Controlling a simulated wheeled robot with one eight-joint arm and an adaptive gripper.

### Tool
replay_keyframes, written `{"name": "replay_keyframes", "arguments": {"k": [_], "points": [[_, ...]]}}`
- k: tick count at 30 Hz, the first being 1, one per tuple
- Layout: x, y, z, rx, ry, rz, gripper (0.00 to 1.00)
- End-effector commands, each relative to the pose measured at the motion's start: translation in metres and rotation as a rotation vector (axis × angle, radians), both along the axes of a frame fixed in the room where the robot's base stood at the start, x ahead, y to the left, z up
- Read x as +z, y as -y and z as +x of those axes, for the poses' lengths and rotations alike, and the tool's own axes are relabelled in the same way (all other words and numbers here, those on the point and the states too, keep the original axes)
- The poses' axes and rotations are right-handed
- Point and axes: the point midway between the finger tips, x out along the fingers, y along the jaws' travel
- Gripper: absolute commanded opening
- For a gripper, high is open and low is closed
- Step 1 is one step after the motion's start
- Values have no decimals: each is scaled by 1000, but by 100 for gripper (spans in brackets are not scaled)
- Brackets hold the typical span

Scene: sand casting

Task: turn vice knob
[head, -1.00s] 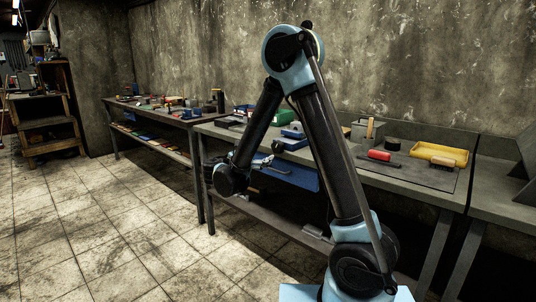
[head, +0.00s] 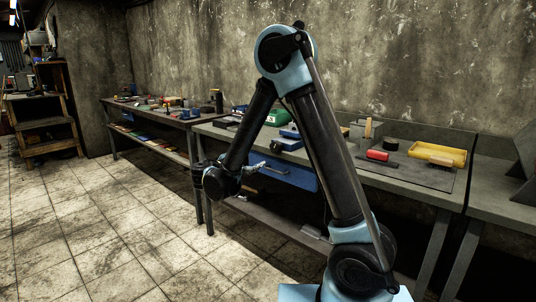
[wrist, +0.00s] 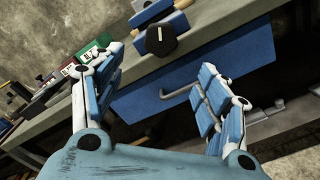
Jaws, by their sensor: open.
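The blue vice (head: 288,139) is mounted at the front edge of the workbench, partly behind my arm in the head view. In the wrist view, the vice body (wrist: 173,23) is at the top. Its dark round knob (wrist: 161,39) with a pale line faces the camera. My gripper (head: 260,167) is in front of the bench, below and left of the vice. In the wrist view, my gripper (wrist: 163,78) has its two fingers wide apart with nothing between them. The knob lies beyond the fingertips, apart from them.
A blue drawer (wrist: 190,85) with a metal handle (wrist: 178,93) is under the bench top. A red-handled tool (head: 378,155), a yellow tray (head: 438,153) and a brush lie on the bench to the right. The tiled floor (head: 100,230) at left is clear.

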Motion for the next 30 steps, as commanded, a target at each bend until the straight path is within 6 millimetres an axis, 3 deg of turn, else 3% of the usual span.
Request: {"name": "replay_keyframes", "arguments": {"k": [30], "points": [[-1, -23, -33, -2, 1143, 1469, 69]]}}
